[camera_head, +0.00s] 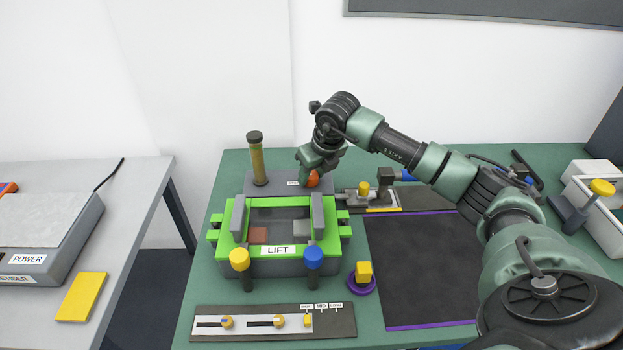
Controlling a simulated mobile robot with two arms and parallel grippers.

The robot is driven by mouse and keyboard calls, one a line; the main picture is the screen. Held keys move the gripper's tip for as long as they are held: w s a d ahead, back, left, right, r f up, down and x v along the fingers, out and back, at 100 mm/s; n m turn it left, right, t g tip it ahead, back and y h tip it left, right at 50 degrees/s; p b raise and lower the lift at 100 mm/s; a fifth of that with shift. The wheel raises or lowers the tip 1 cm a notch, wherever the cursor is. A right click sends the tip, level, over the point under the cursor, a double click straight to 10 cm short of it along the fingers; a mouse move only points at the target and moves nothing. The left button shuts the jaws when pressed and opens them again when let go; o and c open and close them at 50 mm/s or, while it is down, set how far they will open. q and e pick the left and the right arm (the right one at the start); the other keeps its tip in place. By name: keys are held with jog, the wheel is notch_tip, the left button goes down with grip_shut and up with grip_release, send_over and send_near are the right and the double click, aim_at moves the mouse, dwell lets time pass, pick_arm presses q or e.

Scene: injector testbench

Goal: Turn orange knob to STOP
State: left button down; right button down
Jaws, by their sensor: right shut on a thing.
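The orange knob (313,179) sits on the grey block (281,186) at the back of the green table, behind the green frame. A small white label (293,183) is on the block just left of the knob; its text is too small to read. My right gripper (309,174) reaches in from the right and is shut on the orange knob, covering part of it. The knob's pointing direction cannot be told. My left gripper is not in view.
The bright green LIFT frame (236,218) stands in front of the knob, with a yellow knob (239,256) and a blue knob (313,254). A tall brass cylinder (258,160) stands left of the gripper. The dark mat (425,270) at right is bare.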

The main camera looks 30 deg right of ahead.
jog(key=n+y+b, duration=0.1)
jog(key=n, duration=0.1)
jog(key=shift+w+d+n, duration=0.1)
jog(key=shift+d+n, duration=0.05)
jog(key=shift+n, duration=0.25)
jog(key=n, duration=0.1)
jog(key=n+y+b, duration=0.1)
jog(key=n, duration=0.1)
jog(key=shift+d+n+g+y, duration=0.1)
jog(key=shift+n+g+y, duration=0.2)
jog(key=n, duration=0.2)
jog(key=n+g+y+b, duration=0.1)
jog(key=n, duration=0.1)
jog(key=shift+w+d+r, duration=0.1)
jog(key=shift+w, duration=0.1)
jog(key=shift+n+g+y, duration=0.4)
jog(key=shift+n+g, duration=0.3)
jog(key=shift+n, duration=1.3)
jog(key=c, duration=0.9)
grip_release()
